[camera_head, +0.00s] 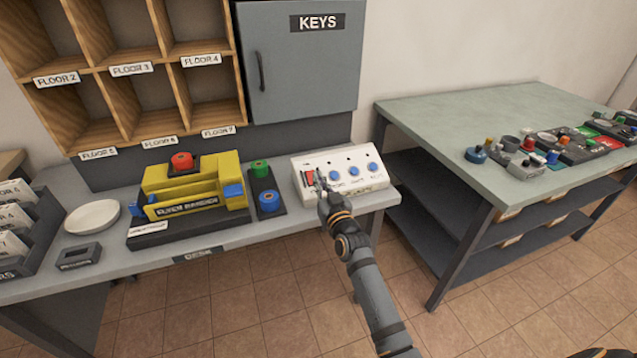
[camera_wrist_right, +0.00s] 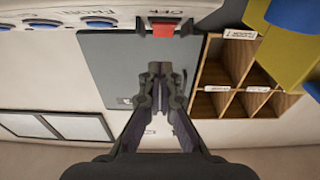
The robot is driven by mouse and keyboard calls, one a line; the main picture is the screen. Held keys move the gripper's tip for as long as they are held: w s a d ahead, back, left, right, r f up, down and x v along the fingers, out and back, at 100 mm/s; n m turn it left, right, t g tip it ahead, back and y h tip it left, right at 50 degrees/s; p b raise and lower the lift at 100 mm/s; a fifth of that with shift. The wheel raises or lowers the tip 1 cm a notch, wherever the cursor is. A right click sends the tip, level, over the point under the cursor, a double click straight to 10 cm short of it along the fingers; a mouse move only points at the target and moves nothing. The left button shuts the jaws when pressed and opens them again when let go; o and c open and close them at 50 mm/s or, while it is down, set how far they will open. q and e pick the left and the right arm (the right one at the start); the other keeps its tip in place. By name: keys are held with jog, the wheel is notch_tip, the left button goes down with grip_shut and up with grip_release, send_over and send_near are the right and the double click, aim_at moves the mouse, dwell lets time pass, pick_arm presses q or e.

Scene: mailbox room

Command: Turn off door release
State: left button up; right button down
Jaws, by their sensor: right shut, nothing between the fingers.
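A white control box (camera_head: 345,160) sits at the right end of the desk. It has a red rocker switch (camera_head: 308,178) at its left and several blue round buttons (camera_head: 354,171) with small labels too blurred to read for sure. In the right wrist view the red switch (camera_wrist_right: 163,29) shows at the top, beside upside-down lettering that looks like OFF. My right gripper (camera_head: 321,183) is at the box's front left, close to the red switch. Its fingers (camera_wrist_right: 162,70) are shut and empty; contact with the switch cannot be told. My left gripper is out of view.
Left of the box stand a black stand (camera_head: 266,190) with green and blue knobs and a yellow device (camera_head: 190,190) with a red knob. A grey KEYS cabinet (camera_head: 305,65) hangs behind. A green-topped table (camera_head: 450,115) with several parts stands right, across a floor gap.

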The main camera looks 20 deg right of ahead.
jog(key=s, duration=0.2)
jog(key=s+f+b, duration=0.1)
jog(key=s, duration=0.1)
jog(key=shift+f+b, duration=0.1)
jog(key=shift+b, duration=0.2)
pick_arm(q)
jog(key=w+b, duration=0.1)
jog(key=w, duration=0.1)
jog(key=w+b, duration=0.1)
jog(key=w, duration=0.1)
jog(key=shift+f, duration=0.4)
pick_arm(e)
jog(key=s+f, duration=0.2)
jog(key=s, duration=0.3)
jog(key=shift+s+d+f, duration=0.15)
jog(key=shift+s+f, duration=0.05)
jog(key=shift+f, duration=0.15)
